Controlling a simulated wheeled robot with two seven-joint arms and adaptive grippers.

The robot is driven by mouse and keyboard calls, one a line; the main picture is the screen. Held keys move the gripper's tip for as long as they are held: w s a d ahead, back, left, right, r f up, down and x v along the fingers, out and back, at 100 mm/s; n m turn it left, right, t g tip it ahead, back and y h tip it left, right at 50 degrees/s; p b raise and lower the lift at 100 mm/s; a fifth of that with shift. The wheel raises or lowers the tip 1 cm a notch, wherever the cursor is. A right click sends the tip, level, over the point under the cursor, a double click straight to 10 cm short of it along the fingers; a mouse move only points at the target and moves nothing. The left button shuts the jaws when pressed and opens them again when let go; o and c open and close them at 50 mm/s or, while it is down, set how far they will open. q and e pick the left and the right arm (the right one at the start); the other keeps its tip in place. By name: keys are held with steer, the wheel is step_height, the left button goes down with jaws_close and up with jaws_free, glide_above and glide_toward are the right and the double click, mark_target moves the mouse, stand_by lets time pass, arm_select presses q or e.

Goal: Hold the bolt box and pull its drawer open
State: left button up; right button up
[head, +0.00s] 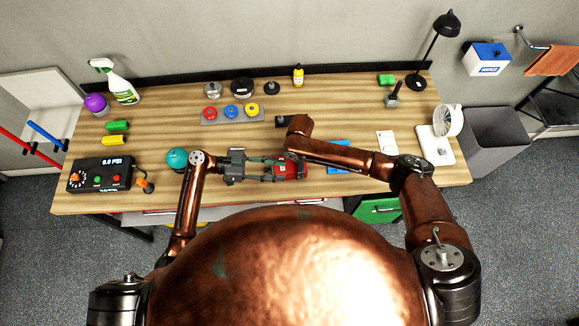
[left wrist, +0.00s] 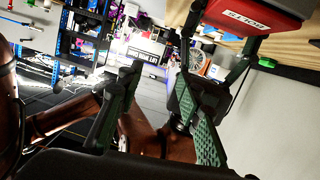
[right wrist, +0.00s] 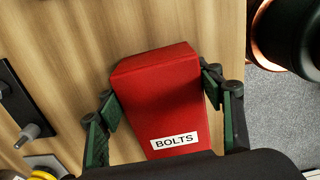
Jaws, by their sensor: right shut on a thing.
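The red bolt box (head: 292,172) is at the front middle of the workbench, partly covered by my arms. The right wrist view shows the box (right wrist: 155,85) with its white BOLTS label, between the green pads of my right gripper (right wrist: 160,92), which is shut on its sides. The left wrist view shows the box (left wrist: 258,14) at the top right, with a label on its face. My left gripper (head: 272,170) is beside the box's left side; its fingers (left wrist: 158,82) are apart with nothing seen held between them. I cannot make out a drawer gap or handle.
A teal ball (head: 176,158) and a black pressure box (head: 100,175) are on the left of the workbench (head: 340,110). A tray (head: 232,113) with coloured knobs lies behind the grippers. A blue flat item (head: 339,158) lies to the right. The bench's front edge is close.

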mark_target(267, 169)
arm_select(q)
steer(key=w+a+f+y, duration=0.2)
steer(key=a, duration=0.2)
steer(key=w+a+f+t+y, duration=0.1)
steer(key=w+a+f+y, duration=0.1)
steer(key=a, duration=0.2)
steer(key=w+a+f+t+y, duration=0.1)
steer(key=w+a+f, duration=0.1)
steer(key=a+f, duration=0.1)
steer(key=shift+w+a+n+y, duration=0.1)
steer(key=shift+a+n+y, duration=0.3)
steer(key=shift+a, duration=0.1)
steer(key=x, duration=0.9)
steer(key=shift+d+f, duration=0.25)
steer(key=shift+d, duration=0.05)
steer(key=shift+d, duration=0.2)
steer(key=shift+c, duration=0.3)
steer(key=shift+d+r, duration=0.1)
jaws_close()
